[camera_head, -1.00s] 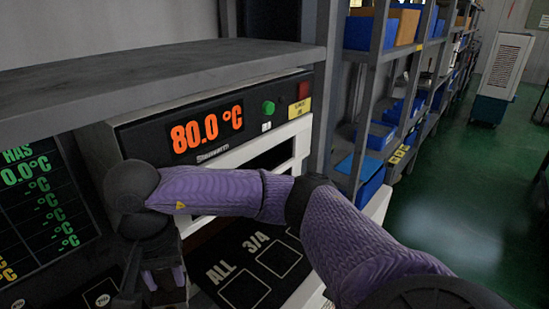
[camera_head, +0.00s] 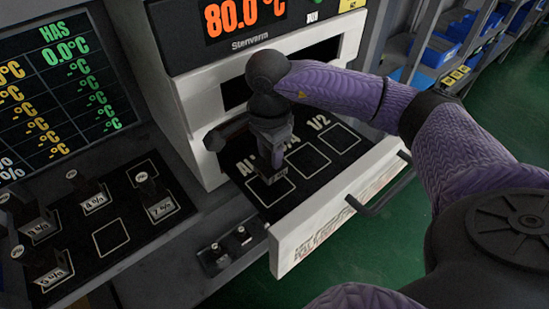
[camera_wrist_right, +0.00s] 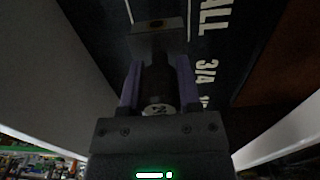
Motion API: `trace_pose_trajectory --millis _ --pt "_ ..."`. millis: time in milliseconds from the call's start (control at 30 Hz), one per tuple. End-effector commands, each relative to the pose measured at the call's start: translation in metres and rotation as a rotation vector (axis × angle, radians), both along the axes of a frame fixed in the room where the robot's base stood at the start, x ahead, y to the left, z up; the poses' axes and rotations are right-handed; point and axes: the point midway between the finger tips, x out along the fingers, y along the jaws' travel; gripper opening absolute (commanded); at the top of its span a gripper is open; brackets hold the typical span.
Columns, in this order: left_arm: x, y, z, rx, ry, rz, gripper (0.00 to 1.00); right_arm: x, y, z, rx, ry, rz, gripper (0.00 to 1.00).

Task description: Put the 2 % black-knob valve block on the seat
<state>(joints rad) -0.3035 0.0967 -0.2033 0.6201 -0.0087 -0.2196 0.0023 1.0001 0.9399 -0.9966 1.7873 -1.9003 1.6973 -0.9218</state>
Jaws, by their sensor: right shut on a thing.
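My right gripper (camera_head: 273,152) is shut on a dark valve block, pointing down over the pulled-out drawer's black tray. In the right wrist view the gripper (camera_wrist_right: 158,88) has its purple fingers on either side of the block's black knob (camera_wrist_right: 156,82); its grey block body (camera_wrist_right: 159,38) is beyond the fingertips. The knob's small label is too dim to read surely. The tray has outlined square seats: one (camera_head: 272,192) at the held block, one (camera_head: 308,160) by "3/4", one (camera_head: 338,137) by "1/2". I cannot tell whether the block touches the tray. My left gripper is not in view.
The drawer's white front (camera_head: 335,215) with a dark handle (camera_head: 380,190) stands out toward me. At left, a black panel holds several black-knob valve blocks, one (camera_head: 158,200) near an empty outlined square (camera_head: 110,238). The white oven housing is close behind the gripper.

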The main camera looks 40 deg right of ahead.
Motion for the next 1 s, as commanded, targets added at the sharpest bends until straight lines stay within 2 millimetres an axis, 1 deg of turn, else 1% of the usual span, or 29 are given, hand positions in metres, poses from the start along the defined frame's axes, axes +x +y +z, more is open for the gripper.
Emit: trace_pose_trajectory --millis 33,133,267,300,467,567,600,667,700,733,767,1000 --pt "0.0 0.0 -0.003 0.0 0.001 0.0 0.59 0.0 0.0 -0.009 0.001 0.001 0.0 0.0" --pt "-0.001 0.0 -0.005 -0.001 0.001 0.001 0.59 0.0 0.0 -0.023 0.001 0.001 0.001 0.0" --pt "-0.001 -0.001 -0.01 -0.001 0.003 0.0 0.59 0.0 0.0 -0.047 0.001 0.002 0.002 0.0" --pt "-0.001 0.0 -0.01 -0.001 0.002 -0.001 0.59 0.0 0.0 -0.049 0.001 0.0 0.002 0.0" --pt "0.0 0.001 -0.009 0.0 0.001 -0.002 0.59 0.0 0.0 -0.047 0.0 -0.002 0.003 0.0" --pt "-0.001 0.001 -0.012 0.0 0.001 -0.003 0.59 0.0 0.0 -0.05 0.0 -0.002 0.003 0.0" --pt "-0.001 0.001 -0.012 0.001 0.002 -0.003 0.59 0.0 0.0 -0.051 0.0 -0.001 0.003 0.45" --pt "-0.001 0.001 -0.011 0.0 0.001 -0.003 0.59 0.0 0.0 -0.05 0.0 -0.002 0.003 0.57" --pt "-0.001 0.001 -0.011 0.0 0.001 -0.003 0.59 0.0 0.0 -0.05 0.0 -0.002 0.003 0.66" --pt "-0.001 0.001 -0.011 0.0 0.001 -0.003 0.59 0.0 0.0 -0.05 0.0 -0.002 0.003 0.72" --pt "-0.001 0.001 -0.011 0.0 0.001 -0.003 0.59 0.0 0.0 -0.05 0.0 -0.002 0.003 0.78" --pt "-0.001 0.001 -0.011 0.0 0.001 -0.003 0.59 0.0 0.0 -0.049 0.0 -0.002 0.003 0.78"
